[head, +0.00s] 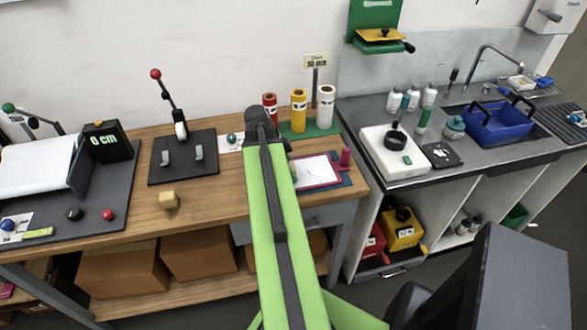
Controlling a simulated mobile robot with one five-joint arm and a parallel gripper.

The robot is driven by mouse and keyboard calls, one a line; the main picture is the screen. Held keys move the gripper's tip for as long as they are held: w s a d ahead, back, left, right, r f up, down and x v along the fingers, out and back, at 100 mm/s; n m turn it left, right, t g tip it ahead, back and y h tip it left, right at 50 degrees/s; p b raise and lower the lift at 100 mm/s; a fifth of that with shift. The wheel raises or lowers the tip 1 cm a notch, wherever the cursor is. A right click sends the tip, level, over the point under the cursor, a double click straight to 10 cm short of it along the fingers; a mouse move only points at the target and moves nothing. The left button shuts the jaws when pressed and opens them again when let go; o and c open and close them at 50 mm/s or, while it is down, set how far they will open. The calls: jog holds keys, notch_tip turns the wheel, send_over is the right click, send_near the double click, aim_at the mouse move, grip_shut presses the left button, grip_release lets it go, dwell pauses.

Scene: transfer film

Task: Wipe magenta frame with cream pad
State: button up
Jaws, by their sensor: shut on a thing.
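The magenta frame (318,187) lies flat on the bench around a white sheet, right of my green arm. The arm covers its left side. A magenta knob or post (346,157) stands at its far right corner. My arm reaches forward over the bench to a dark joint near the back. Only a small grey part of my gripper (291,166) shows at the arm's right edge, beside the frame. Its fingertips and what they hold are hidden behind the arm. I cannot make out the cream pad. Whether anything touches the frame is hidden too.
Red, yellow and white cylinders (298,110) stand on a green mat behind the frame. A black lever stand (183,158) and a tan block (169,201) are to the left. A grey counter with a blue basket (492,123) is at right.

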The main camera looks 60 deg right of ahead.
aim_at(324, 170)
jog(key=shift+f, duration=0.1)
jog(key=shift+c, duration=0.7)
jog(key=shift+s+d, duration=3.8)
jog(key=shift+s, duration=0.05)
notch_tip(324, 170, up, 6)
jog(key=p, duration=0.6)
notch_tip(324, 170, up, 3)
jog(key=p, duration=0.3)
